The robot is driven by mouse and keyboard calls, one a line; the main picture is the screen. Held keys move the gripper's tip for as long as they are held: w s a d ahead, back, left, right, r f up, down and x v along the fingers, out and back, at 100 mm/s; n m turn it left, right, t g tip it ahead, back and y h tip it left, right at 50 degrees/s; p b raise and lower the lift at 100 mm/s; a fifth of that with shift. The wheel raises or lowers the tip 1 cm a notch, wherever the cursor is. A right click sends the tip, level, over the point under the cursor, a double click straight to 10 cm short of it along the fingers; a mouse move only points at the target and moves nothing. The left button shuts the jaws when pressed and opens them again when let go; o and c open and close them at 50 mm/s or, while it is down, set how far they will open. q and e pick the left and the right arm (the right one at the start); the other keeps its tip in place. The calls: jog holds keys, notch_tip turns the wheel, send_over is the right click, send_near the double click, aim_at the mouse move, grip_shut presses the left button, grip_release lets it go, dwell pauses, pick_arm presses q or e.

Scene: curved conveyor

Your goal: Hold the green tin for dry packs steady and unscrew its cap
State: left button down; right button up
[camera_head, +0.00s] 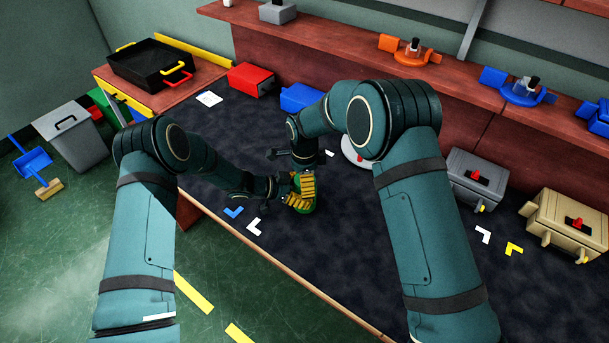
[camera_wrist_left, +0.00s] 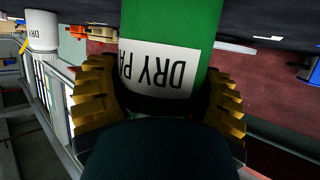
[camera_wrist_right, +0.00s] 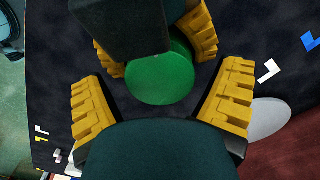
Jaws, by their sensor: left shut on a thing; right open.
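The green tin (camera_wrist_left: 175,22), with a white label reading "DRY PA…", shows upside down in the left wrist view. My left gripper (camera_wrist_left: 158,78) is shut on its body, one yellow finger on each side. In the right wrist view the tin's round green top (camera_wrist_right: 160,82) is seen from above. My right gripper (camera_wrist_right: 165,95) is open, its fingers on either side of the top with gaps between. In the head view only a little green of the tin (camera_head: 306,209) shows; my grippers hide the rest. A seam between cap and body cannot be made out.
A white round thing (camera_head: 352,152) stands close by, partly behind my right arm. Grey (camera_head: 476,180) and tan (camera_head: 566,222) boxes stand to the right. Red (camera_head: 250,79) and blue (camera_head: 301,97) boxes are at the back. Flat corner marks lie on the dark surface.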

jog(key=c, duration=1.3)
jog(key=n, duration=0.6)
jog(key=shift+n, duration=0.3)
jog(key=o, duration=1.2)
jog(key=shift+o, duration=0.2)
jog(key=shift+r, duration=0.15)
